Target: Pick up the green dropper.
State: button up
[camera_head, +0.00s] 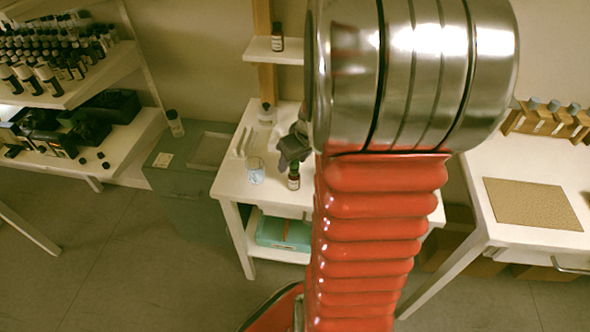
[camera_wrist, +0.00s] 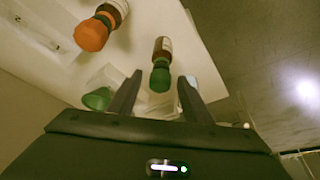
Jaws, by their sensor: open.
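A brown bottle with a green dropper cap (camera_wrist: 161,76) shows in the wrist view, its cap in line with the gap between my fingertips. My gripper (camera_wrist: 160,77) is open, one finger on each side of the cap, with visible gaps. I cannot tell how deep the cap sits between them. In the head view a small dark bottle (camera_head: 293,181) stands on the white table, just below my gripper (camera_head: 291,158); my arm hides part of that area. Another green piece (camera_wrist: 98,98) lies beside clear glass at the left finger, partly hidden.
An orange-capped bottle (camera_wrist: 92,34) is close by to the upper left in the wrist view. A clear glass (camera_head: 255,171) stands left of my gripper on the white table (camera_head: 232,184). A small shelf (camera_head: 268,55) with a bottle (camera_head: 277,38) is above the back.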

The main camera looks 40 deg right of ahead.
jog(key=shift+c, duration=0.7)
jog(key=c, duration=0.6)
jog(key=shift+o, duration=0.2)
jog(key=shift+r, duration=0.1)
notch_tip(320, 180, up, 10)
jog(key=shift+f, duration=0.1)
dwell(0.4)
